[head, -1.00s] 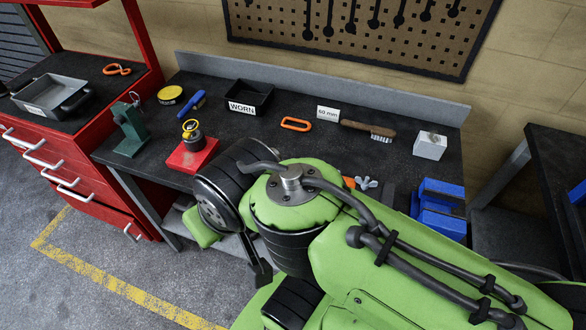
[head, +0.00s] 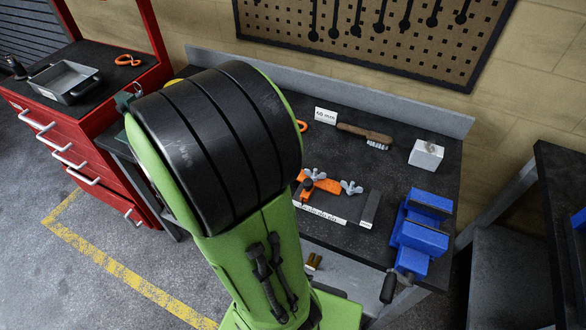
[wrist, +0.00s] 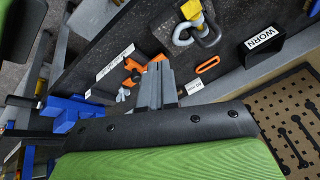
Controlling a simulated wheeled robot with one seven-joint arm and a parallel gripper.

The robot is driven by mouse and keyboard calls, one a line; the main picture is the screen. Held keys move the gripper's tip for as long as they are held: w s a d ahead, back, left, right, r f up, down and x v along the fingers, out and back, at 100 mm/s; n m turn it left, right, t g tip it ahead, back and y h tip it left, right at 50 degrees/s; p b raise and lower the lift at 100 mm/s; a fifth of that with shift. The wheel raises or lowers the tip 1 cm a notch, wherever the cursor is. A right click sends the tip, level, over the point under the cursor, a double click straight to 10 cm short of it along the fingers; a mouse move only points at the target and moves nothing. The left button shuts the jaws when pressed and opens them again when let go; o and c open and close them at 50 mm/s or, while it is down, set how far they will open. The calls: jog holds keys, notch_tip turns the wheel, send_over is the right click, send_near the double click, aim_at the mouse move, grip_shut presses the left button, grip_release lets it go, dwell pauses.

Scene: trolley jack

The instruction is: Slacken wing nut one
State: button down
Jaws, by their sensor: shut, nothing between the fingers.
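Two grey wing nuts stand on the bench in the head view, one (head: 314,174) over an orange block (head: 326,185), the other (head: 350,188) just right of it. Which is number one I cannot tell. A white label strip (head: 320,213) runs along their front; its text is too small to read. In the wrist view the orange block (wrist: 132,75) and one wing nut (wrist: 122,95) lie left of my gripper (wrist: 157,68). My gripper's grey fingers are together, empty, and partly cover the area beside the orange block. My arm hides the gripper in the head view.
A blue vise (head: 422,225) stands right of the wing nuts. A brush (head: 365,134), a 60 mm card (head: 326,117) and a grey block (head: 426,153) lie behind. The WORN bin (wrist: 265,42) and a shackle (wrist: 205,35) show in the wrist view.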

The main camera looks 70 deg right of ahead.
jog(key=s+d+f+m+g, duration=0.4)
jog(key=s+d+f+m, duration=0.25)
jog(key=d+m, duration=0.35)
send_near(310, 176)
jog(key=shift+h, duration=0.4)
jog(key=x, duration=0.4)
jog(key=shift+s+a+f+b, duration=0.2)
jog(key=shift+f+b, duration=0.1)
jog(key=shift+f, duration=0.1)
jog(key=shift+w, duration=0.1)
jog(key=b, duration=0.1)
jog(key=d+m+b, duration=0.1)
jog(key=b, duration=0.1)
jog(key=shift+w+d+f+g, duration=0.2)
jog(key=shift+f+g, duration=0.05)
jog(key=shift+g, duration=0.15)
jog(key=shift+r+b, duration=0.15)
jog(key=shift+b, duration=0.35)
jog(key=shift+r, duration=0.15)
